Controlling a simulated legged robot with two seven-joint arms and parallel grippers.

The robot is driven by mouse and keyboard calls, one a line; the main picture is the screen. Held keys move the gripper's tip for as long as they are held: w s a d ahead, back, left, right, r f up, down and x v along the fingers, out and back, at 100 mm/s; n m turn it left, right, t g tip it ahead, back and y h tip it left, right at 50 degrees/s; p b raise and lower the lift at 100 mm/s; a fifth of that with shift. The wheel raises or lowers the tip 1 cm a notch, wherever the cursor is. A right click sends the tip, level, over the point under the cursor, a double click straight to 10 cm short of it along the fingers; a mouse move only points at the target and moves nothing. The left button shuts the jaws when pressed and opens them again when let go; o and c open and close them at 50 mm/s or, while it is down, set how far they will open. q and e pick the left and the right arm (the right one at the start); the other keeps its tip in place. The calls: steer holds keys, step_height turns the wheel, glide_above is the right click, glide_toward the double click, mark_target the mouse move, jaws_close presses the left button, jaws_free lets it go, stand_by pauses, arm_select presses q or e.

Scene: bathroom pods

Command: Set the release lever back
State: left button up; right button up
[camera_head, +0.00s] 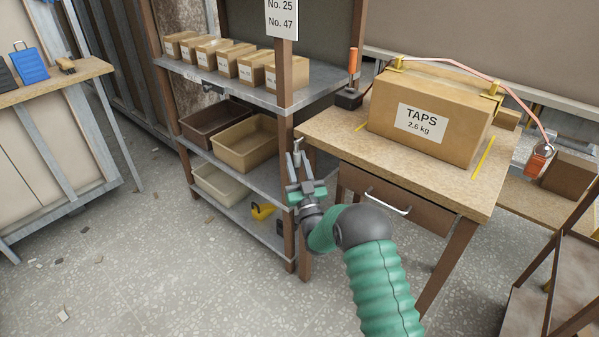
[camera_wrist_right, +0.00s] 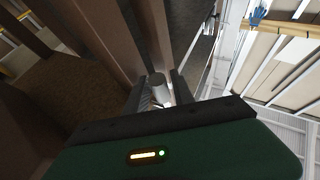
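A lever with an orange handle (camera_head: 353,61) stands nearly upright on a black base (camera_head: 348,99) at the back left corner of the wooden table. I take it for the release lever. My right gripper (camera_head: 298,160) is in front of the shelf post, below and left of the lever and apart from it. In the right wrist view, its dark fingers (camera_wrist_right: 162,90) stand apart with a grey cylinder (camera_wrist_right: 157,84) between them. I cannot tell whether they grip it. The lever is not recognisable in that view. My left gripper is not in view.
A TAPS carton (camera_head: 430,108) stands on the table (camera_head: 340,134), with a red cord over it leading to an orange pendant (camera_head: 538,161) at right. A shelf unit (camera_head: 262,95) with small boxes and bins stands at left. A drawer handle (camera_head: 388,203) projects below the tabletop.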

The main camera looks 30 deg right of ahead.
steer(key=b+v, duration=0.5)
steer(key=v, duration=1.1)
steer(key=shift+s+f, duration=0.25)
steer(key=shift+f, duration=0.05)
steer(key=shift+y, duration=0.3)
